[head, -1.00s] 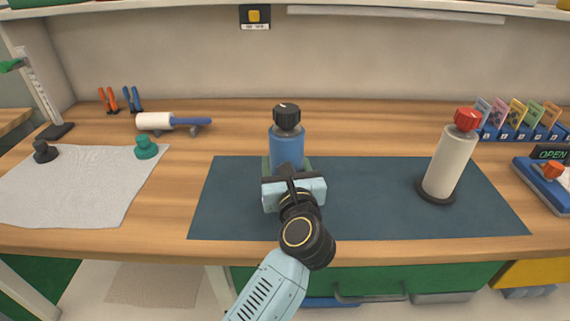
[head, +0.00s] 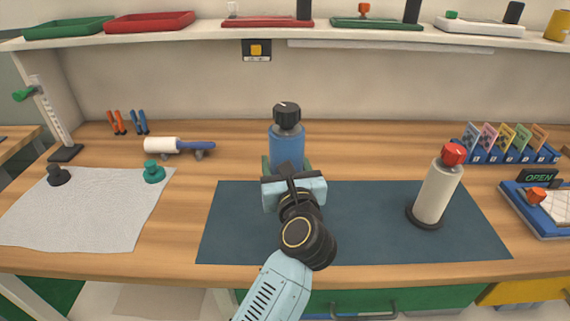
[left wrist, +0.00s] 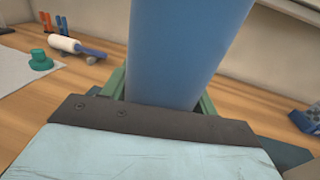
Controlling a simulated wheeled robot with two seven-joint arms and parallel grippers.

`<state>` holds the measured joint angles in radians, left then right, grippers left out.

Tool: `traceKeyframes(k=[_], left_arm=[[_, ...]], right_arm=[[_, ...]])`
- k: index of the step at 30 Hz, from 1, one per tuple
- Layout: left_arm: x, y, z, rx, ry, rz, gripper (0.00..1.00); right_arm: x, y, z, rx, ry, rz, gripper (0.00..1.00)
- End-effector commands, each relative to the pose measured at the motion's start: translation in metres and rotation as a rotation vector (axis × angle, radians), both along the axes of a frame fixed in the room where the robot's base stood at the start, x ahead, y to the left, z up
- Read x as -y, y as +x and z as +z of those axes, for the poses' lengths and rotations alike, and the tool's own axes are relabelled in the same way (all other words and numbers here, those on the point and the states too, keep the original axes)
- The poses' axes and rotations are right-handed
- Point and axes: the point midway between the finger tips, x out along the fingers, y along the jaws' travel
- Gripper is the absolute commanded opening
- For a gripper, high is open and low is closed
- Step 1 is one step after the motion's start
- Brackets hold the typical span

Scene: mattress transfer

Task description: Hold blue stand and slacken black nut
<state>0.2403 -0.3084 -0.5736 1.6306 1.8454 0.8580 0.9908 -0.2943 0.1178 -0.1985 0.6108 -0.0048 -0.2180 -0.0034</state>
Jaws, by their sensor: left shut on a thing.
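The blue stand (head: 287,145) is an upright blue cylinder topped by the black nut (head: 287,115), a ribbed knob with a white mark. My left gripper (head: 288,170) is shut on the stand's lower part from the front. In the left wrist view the blue stand (left wrist: 185,50) rises between the green fingers (left wrist: 160,92), and the black nut is out of frame. The stand's base is hidden behind the gripper, so I cannot tell whether it touches the bench. My right gripper is not in view.
A dark mat (head: 360,225) lies on the wooden bench. A white cylinder (head: 436,195) with a red knob (head: 453,154) stands on its right. A roller (head: 165,146), teal knob (head: 153,172) and grey cloth (head: 90,210) are left. A shelf (head: 350,38) with trays runs above.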

Motion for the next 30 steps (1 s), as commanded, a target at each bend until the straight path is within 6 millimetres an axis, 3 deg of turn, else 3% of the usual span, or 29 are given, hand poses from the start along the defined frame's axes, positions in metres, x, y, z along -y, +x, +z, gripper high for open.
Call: traceKeyframes(k=[2,15,30], left_arm=[[0.0,0.0,0.007,0.007,-0.002,-0.001,0.04],[0.001,0.0,0.008,0.007,-0.001,-0.001,0.04],[0.001,0.0,-0.003,0.007,-0.001,-0.001,0.04]], right_arm=[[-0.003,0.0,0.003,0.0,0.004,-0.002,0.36],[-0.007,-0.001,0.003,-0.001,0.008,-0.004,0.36],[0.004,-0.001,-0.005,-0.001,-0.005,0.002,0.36]])
